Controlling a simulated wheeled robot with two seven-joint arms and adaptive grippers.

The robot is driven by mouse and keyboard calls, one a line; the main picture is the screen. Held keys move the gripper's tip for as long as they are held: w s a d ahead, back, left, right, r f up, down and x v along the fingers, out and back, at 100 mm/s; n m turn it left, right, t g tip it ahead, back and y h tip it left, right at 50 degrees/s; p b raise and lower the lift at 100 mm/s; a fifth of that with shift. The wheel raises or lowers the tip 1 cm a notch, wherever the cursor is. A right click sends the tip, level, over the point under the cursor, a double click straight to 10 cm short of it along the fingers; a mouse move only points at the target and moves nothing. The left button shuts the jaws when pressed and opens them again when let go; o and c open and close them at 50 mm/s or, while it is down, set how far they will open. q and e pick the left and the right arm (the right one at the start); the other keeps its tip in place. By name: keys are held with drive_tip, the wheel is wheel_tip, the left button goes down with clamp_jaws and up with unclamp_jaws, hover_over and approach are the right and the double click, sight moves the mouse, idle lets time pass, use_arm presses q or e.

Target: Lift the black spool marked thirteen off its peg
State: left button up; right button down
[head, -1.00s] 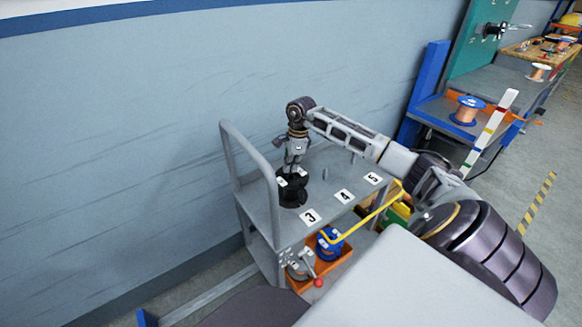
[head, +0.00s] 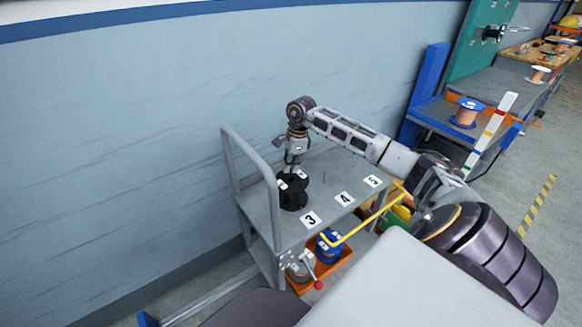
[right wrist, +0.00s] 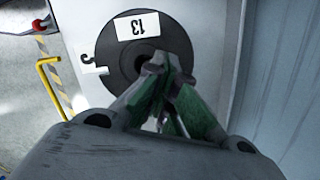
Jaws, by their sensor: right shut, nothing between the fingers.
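The black spool marked 13 (head: 293,194) stands on the grey cart's top shelf (head: 262,206) behind the label 3. It also fills the upper middle of the right wrist view (right wrist: 110,62), its white label 13 facing up. My right gripper (head: 291,174) points down from above onto the spool. In the right wrist view its fingertips (right wrist: 168,68) are together over the spool's top, next to the dark centre hole. Nothing shows between them. Whether the fingertips touch the spool I cannot tell. My left gripper is not in view.
Labels 4 (head: 344,198) and 5 (head: 373,181) mark the shelf's front edge, with a peg behind. An upright rail (head: 255,160) stands at the cart's left end. An orange bin (head: 325,265) with a blue spool (head: 329,246) sits below. A yellow bar (head: 365,220) juts out in front.

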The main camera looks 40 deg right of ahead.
drive_tip(key=shift+r, duration=0.25)
drive_tip(key=c, duration=2.1)
unclamp_jaws()
drive_tip(key=o, duration=0.4)
drive_tip(key=shift+r, duration=0.1)
drive_tip(key=r, duration=0.4)
drive_tip(key=d+r, duration=0.1)
drive_tip(key=r, duration=0.2)
drive_tip(key=s+r, duration=0.1)
drive_tip(key=r, duration=0.3)
drive_tip(key=shift+d+r, duration=0.3)
